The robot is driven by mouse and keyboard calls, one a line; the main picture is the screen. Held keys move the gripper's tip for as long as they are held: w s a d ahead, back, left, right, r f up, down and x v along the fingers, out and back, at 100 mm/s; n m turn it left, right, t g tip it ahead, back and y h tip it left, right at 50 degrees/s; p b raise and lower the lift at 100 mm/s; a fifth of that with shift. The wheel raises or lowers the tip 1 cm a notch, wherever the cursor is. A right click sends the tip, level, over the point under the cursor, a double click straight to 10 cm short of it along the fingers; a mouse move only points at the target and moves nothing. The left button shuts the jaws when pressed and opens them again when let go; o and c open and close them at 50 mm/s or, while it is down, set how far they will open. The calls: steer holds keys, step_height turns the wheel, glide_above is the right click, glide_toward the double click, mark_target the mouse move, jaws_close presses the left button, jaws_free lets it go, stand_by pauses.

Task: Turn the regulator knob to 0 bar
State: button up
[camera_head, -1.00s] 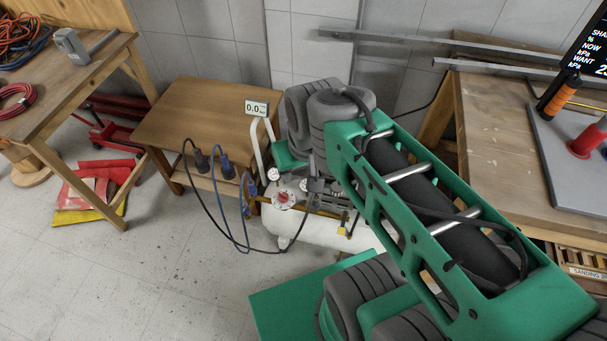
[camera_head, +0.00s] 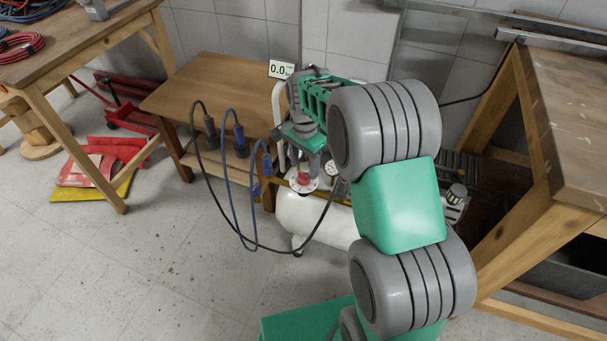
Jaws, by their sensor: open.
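The red regulator knob (camera_head: 303,179) sits on a pale round plate on top of the white compressor tank (camera_head: 312,218). My gripper (camera_head: 304,164) is open and points down just above the knob. My wrist and forearm cover part of the compressor, and the fingertips are small, so I cannot tell whether they touch the knob. A round white-faced gauge (camera_head: 330,167) stands right of the knob; its reading is too small to tell.
A low wooden table (camera_head: 205,80) stands behind left, with black and blue hoses (camera_head: 229,195) hanging in front of it. A wooden workbench (camera_head: 565,110) stands on the right. Red and yellow sheets (camera_head: 95,170) lie on the floor at left. The front-left floor is clear.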

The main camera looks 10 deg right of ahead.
mark_target(304, 177)
step_height(304, 177, down, 2)
steer(key=shift+f, duration=0.25)
jaws_close()
stand_by(0.5)
